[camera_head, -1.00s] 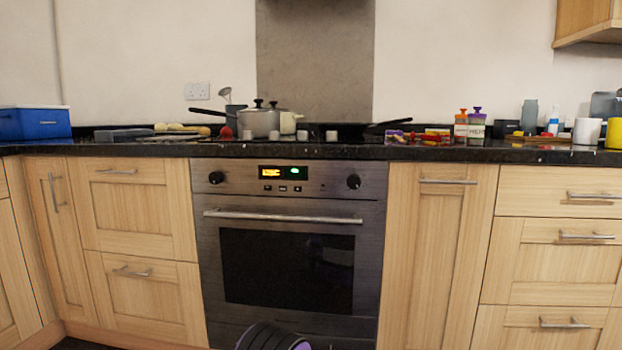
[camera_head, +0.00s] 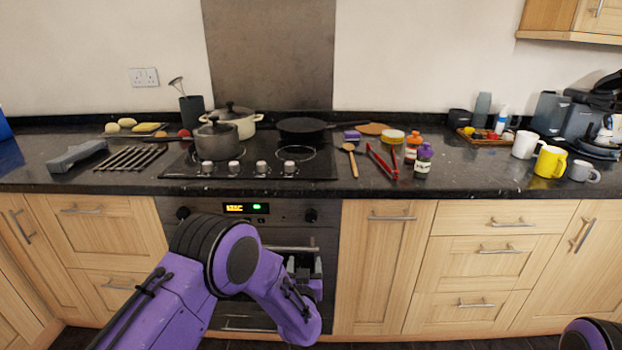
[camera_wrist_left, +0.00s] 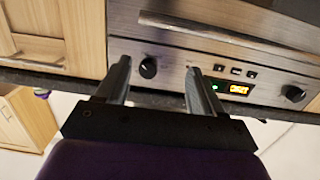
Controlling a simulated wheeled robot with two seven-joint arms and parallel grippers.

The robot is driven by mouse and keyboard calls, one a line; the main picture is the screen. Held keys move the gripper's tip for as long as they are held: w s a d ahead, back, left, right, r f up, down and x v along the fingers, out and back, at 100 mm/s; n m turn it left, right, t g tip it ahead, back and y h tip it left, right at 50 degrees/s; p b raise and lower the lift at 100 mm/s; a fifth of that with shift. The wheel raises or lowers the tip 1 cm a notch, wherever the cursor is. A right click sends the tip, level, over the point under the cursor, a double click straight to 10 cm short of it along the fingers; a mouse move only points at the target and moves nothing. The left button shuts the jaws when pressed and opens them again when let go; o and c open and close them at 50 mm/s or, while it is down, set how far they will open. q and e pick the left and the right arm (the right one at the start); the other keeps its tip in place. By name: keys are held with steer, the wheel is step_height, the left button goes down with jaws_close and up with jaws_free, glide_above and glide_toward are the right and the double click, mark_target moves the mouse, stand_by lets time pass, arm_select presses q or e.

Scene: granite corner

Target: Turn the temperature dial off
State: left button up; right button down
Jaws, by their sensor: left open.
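The oven front (camera_head: 210,208) has a black dial at each end of its control panel. The right dial (camera_head: 311,215) also shows in the left wrist view (camera_wrist_left: 148,67), which is upside down, framed between my fingers. The left dial (camera_head: 183,213) also shows there at the right (camera_wrist_left: 294,93). I cannot tell which dial sets temperature, nor read their marks. My left gripper (camera_head: 304,268) is open, in front of the oven and below the right dial in the head view. Its open fingers (camera_wrist_left: 159,68) hold nothing. My right gripper is out of view.
A lit display (camera_head: 246,208) sits between the dials. The oven handle (camera_head: 292,248) runs below, partly hidden by my left arm. Above, the black worktop (camera_head: 440,182) overhangs, with the hob (camera_head: 322,170), pots and utensils on it.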

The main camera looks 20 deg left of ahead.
arm_select(q)
steer(key=t+p, duration=0.1)
glide_toward(311, 217)
steer(key=shift+y, duration=0.3)
steer(key=x, duration=0.9)
steer(key=shift+d+f, duration=0.1)
steer(key=shift+d, duration=0.05)
steer(key=shift+s, duration=0.1)
steer(key=c, duration=1)
